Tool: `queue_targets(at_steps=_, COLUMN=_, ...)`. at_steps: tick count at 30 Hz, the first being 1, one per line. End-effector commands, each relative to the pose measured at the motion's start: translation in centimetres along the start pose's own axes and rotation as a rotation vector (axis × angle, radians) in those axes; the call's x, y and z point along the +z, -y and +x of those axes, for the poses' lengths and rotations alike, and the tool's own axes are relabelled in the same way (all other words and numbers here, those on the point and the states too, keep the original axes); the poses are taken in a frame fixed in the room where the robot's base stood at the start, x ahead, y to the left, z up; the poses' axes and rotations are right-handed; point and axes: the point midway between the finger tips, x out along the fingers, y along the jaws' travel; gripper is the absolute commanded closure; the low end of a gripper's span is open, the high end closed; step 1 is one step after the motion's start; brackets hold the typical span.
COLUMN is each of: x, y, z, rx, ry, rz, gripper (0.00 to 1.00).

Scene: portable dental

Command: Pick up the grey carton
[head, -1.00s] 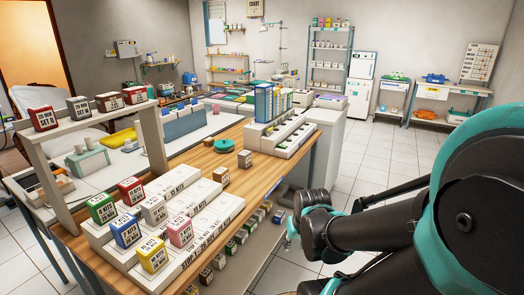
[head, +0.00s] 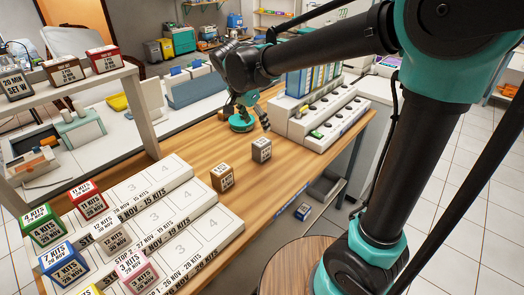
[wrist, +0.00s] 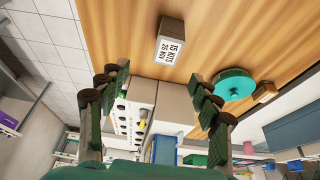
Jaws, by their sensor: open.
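A grey carton (head: 262,150) with a white label stands upright on the wooden table, right of a brown carton (head: 222,178). A carton (wrist: 170,42) labelled "15 KITS 28 NOV" shows at the top of the wrist view and looks like the grey one. My gripper (head: 252,112) is over the table beyond the grey carton, near a teal disc (head: 241,123). Other grey cartons stand on the stepped rack (head: 113,238) and on the shelf (head: 17,85).
The stepped rack (head: 220,225) with several coloured cartons fills the table's near left. A white stepped holder (head: 335,118) with upright files stands at the back right. Bare wood (head: 190,135) surrounds the two loose cartons.

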Motion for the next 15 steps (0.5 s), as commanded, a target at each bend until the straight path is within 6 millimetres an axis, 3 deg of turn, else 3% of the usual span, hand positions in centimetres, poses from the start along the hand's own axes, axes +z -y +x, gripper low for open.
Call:
queue_targets(at_steps=5, x=0.7, y=1.3, z=-0.3, rx=0.004, ry=-0.015, rz=0.035, gripper=0.36)
queue_targets(at_steps=15, x=0.5, y=1.2, z=6.1, rx=0.004, ry=-0.015, rz=0.037, gripper=0.36)
